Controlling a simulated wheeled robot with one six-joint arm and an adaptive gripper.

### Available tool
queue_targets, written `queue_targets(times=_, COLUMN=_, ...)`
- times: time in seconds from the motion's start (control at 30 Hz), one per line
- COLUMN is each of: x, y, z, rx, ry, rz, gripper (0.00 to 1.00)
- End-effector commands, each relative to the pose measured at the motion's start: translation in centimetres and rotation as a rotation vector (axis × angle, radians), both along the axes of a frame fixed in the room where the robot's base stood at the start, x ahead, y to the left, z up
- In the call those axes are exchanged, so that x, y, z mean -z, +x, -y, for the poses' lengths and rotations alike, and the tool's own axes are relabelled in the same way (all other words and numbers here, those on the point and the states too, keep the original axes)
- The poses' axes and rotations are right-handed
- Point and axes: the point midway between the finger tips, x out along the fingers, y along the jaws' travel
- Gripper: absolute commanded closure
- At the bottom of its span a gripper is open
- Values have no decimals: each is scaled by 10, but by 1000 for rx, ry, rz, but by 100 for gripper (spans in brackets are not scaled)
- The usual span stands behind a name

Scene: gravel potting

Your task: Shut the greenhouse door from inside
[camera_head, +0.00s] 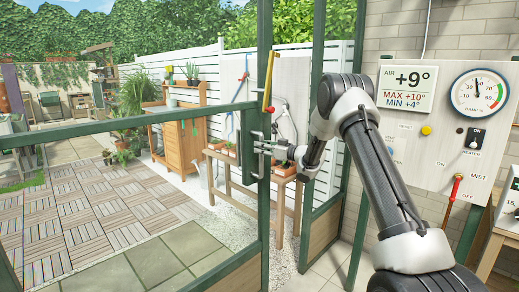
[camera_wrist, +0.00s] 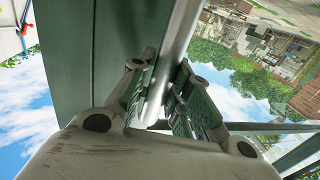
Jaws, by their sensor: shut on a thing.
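The greenhouse door is a green-framed panel, and its upright edge (camera_head: 264,60) stands in the middle of the head view. A grey bar handle (camera_head: 249,150) is fixed to that edge. My gripper (camera_head: 266,147) reaches it from the right and is shut on the handle. In the wrist view my gripper (camera_wrist: 160,92) has its two ribbed fingers on either side of the grey handle bar (camera_wrist: 181,35), with the green door edge (camera_wrist: 108,55) beside it. Green posts (camera_head: 318,50) stand to the right of the door edge.
A wall panel (camera_head: 440,130) with a gauge and switches is close on the right, beside my arm. A wooden table (camera_head: 491,235) stands at the lower right. Beyond the door are a potting bench (camera_head: 180,145), a slatted table (camera_head: 240,190) with pots, and open paving (camera_head: 95,215).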

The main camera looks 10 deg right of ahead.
Motion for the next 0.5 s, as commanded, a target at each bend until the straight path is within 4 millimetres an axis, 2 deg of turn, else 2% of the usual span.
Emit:
queue_targets(times=0.17, x=0, y=0, z=0, rx=0, ry=1, rz=1, gripper=100)
queue_targets(times=0.2, x=0, y=0, z=0, rx=0, ry=0, rz=1, gripper=78)
queue_targets(times=0.3, x=0, y=0, z=0, rx=0, ry=0, rz=1, gripper=60)
queue_targets(times=0.5, x=-1, y=0, z=0, rx=0, ry=0, rz=1, gripper=59)
